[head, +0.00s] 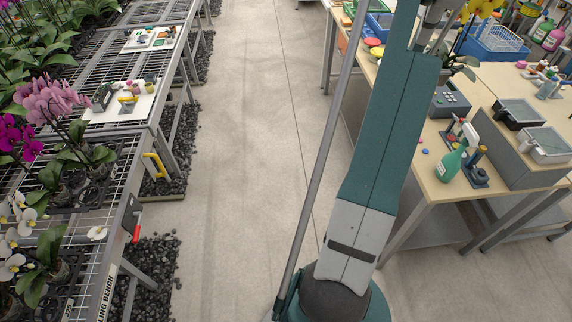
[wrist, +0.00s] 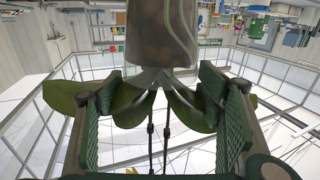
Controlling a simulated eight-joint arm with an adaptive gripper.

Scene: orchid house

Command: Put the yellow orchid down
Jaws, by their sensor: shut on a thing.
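The yellow orchid shows its yellow flowers (head: 485,8) at the top right of the head view, with green leaves (head: 458,63) lower down beside my arm. In the wrist view, my gripper (wrist: 160,92) is shut on its clear pot (wrist: 161,32), with a finger on either side. The wrist picture appears upside down: broad leaves (wrist: 128,108) and two thin dark stems run below the pot, with a bit of yellow at the bottom edge. My arm hides the pot in the head view, and I cannot tell how high it is held.
A mesh bench (head: 110,150) on the left holds pink, purple and white orchids and a white tray (head: 120,108). The concrete aisle (head: 250,130) between is clear.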

